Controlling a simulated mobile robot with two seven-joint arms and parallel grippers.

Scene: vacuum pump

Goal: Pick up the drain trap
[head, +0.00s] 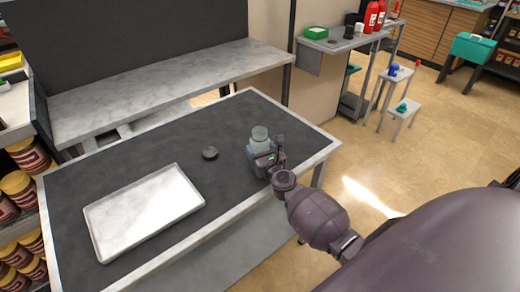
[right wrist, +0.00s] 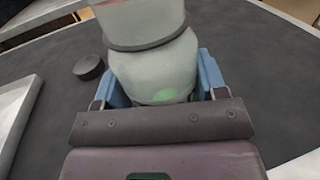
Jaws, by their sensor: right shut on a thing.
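The drain trap, a pale grey-green translucent jar with a dark band, stands at the right part of the dark table in the head view (head: 260,134). It fills the upper middle of the right wrist view (right wrist: 155,65), upright or nearly so. My right gripper (head: 264,153) has its blue fingers on both sides of the jar and is shut on it. The fingers also show in the right wrist view (right wrist: 160,85). I cannot tell whether the jar's base touches the table. My left gripper is not in view.
A small dark round cap (head: 209,153) lies on the table (head: 130,165) left of the jar. A white tray (head: 145,210) lies at the table's front left. A marble-topped shelf (head: 170,85) runs behind. The table between tray and jar is otherwise clear.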

